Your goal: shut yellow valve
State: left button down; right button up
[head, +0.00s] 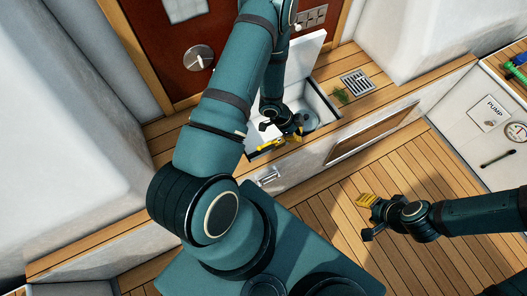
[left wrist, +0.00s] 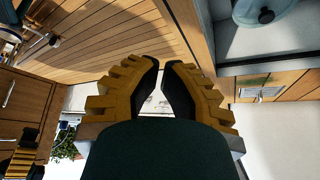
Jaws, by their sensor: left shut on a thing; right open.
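In the head view my left gripper (head: 285,141) is down in the open locker, at its near edge. Yellow parts show at and beside its fingers; I cannot tell finger from valve handle there. In the left wrist view its yellow-backed fingers (left wrist: 162,75) are closed in toward each other. What they hold is hidden, and the yellow valve cannot be made out clearly in either view. My right gripper (head: 368,215) is open and empty above the wooden floor, to the right of the locker.
The locker's white lid (head: 293,64) stands raised behind the left arm. A blue-grey round cover (head: 308,120) is inside the locker, also seen in the left wrist view (left wrist: 263,12). A drain grate (head: 357,84) lies to the right. A pump panel (head: 488,112) stands far right.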

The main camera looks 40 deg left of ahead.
pick_arm(q)
jog(key=s+a+f+m+g+b, duration=0.1)
jog(key=s+a+f+m+g, duration=0.1)
jog(key=a+f+m, duration=0.35)
jog(key=m+g+y+b, duration=0.2)
jog(key=m+g, duration=0.1)
jog(key=m, duration=0.2)
send_over(269, 144)
jog(key=s+a, duration=0.3)
notch_tip(269, 144, down, 3)
jog(key=shift+d, duration=0.2)
pick_arm(e)
jog(key=f, duration=0.2)
jog(key=shift+s+f, duration=0.25)
jog(key=shift+f, duration=0.15)
pick_arm(q)
jog(key=b+x, duration=0.1)
jog(key=x, duration=0.9)
jog(key=shift+w+d+t+h+b, duration=0.15)
jog(key=shift+d+t+h+b, duration=0.15)
jog(key=shift+b, duration=0.1)
pick_arm(e)
jog(key=shift+w+f, duration=0.2)
jog(key=shift+f, duration=0.95)
pick_arm(q)
jog(key=shift+a+r, duration=0.1)
jog(key=shift+a, duration=0.05)
